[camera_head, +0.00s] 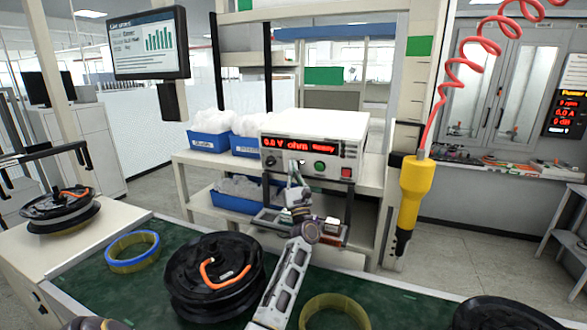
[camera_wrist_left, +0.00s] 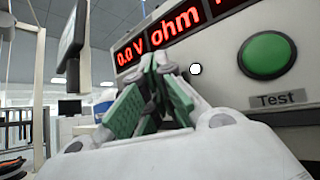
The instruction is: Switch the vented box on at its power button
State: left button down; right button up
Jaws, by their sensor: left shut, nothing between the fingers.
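The vented box (camera_head: 315,145) is a white case with a red lit display (camera_head: 297,145) on a shelf at the centre of the head view. The display reads "0.0 V ohm" and a further word. Its front carries a dark knob, a green button (camera_head: 320,168) and a red button (camera_head: 346,172).
Blue bins (camera_head: 210,140) stand left of the box. Below are the green bench mat (camera_head: 130,285), a black hub motor (camera_head: 213,275) and yellow rings (camera_head: 333,312). A yellow tool (camera_head: 414,195) hangs from a red coiled hose at the right.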

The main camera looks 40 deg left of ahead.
pick_arm(q)
jog(key=shift+s, duration=0.2)
pick_arm(e)
jog(key=shift+w, duration=0.1)
pick_arm(q)
jog(key=shift+s+d+f, duration=0.15)
jog(key=shift+s+d, duration=0.1)
jog(key=shift+s, duration=0.35)
pick_arm(e)
jog(key=shift+f, duration=0.1)
pick_arm(q)
jog(key=shift+s+d+f, duration=0.1)
jog(key=shift+s+d, duration=0.15)
jog(key=shift+s, duration=0.55)
jog(key=shift+s+d+f, duration=0.15)
jog(key=shift+s+d, duration=0.1)
jog(key=shift+s, duration=0.55)
jog(key=shift+s+d+f, duration=0.1)
jog(key=shift+s+d, duration=0.15)
jog(key=shift+s, duration=0.55)
pick_arm(e)
jog(key=shift+a, duration=0.1)
jog(key=shift+f, duration=0.1)
